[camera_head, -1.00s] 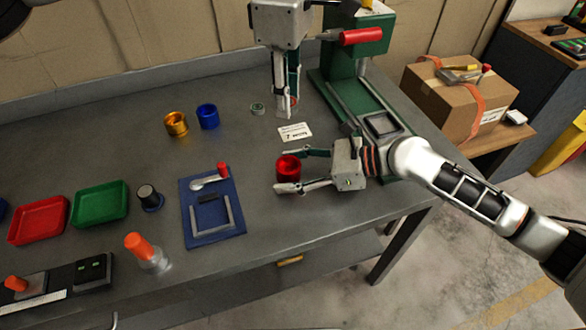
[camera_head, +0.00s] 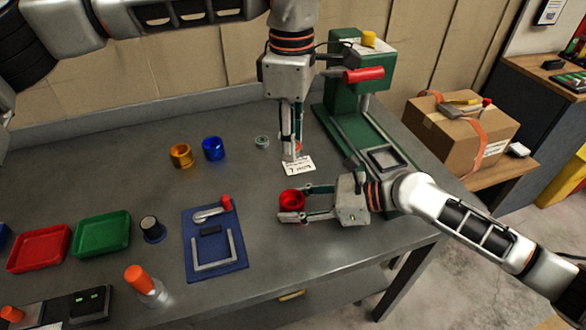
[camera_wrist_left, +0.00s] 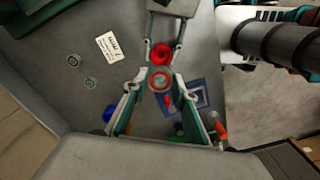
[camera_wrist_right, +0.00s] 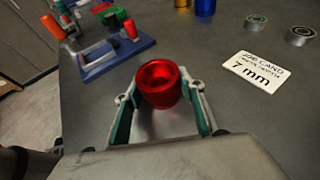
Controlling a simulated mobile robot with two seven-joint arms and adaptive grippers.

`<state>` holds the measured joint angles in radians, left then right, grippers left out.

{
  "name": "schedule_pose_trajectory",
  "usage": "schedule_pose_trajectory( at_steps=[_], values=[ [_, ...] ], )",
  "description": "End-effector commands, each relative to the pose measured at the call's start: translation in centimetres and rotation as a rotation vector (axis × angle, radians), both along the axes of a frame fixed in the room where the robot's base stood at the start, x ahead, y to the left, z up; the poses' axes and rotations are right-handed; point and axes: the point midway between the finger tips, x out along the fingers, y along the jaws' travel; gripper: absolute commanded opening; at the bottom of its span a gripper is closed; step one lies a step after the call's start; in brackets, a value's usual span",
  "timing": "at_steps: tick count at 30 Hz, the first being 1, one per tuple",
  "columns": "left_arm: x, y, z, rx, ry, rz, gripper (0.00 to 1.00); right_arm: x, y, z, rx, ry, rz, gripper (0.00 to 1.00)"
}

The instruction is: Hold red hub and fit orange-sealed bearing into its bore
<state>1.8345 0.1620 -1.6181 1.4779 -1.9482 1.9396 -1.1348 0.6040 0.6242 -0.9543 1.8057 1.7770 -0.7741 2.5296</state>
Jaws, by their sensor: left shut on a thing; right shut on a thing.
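The red hub (camera_head: 292,199) stands between the fingers of my right gripper (camera_head: 291,206), which is shut on it; its open bore faces up in the right wrist view (camera_wrist_right: 158,82). My left gripper (camera_head: 293,151) is shut on the orange-sealed bearing (camera_wrist_left: 160,79), which shows as a ring between its fingertips in the left wrist view. In the head view the bearing is mostly hidden by the fingers, near the job card and up from the hub. In the left wrist view the red hub (camera_wrist_left: 161,53) lies just beyond the bearing. The two appear apart.
A white job card (camera_head: 299,165) reading 7 mm lies close to the hub. Gold (camera_head: 181,155) and blue (camera_head: 213,149) hubs stand to the left. Two other bearings (camera_wrist_right: 256,21) (camera_wrist_right: 299,36) lie behind the card. A green press (camera_head: 352,110) stands at the back right.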

Motion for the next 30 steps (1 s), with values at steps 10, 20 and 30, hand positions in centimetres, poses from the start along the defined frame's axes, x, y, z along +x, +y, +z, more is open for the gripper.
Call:
schedule_pose_trajectory(
  at_steps=[10,20,30],
  values=[
    [-0.2,0.0,-9.1,-0.001,0.005,0.307,0.04,0.0,0.0,0.0,0.001,0.000,0.000,0.08],
    [-0.3,0.0,-10.2,-0.003,-0.001,0.357,0.04,0.0,0.0,0.0,0.001,0.000,0.000,0.08],
    [-0.3,0.0,-10.4,-0.003,0.000,0.356,0.04,0.0,0.0,0.0,0.001,0.000,0.000,0.08]
  ],
)
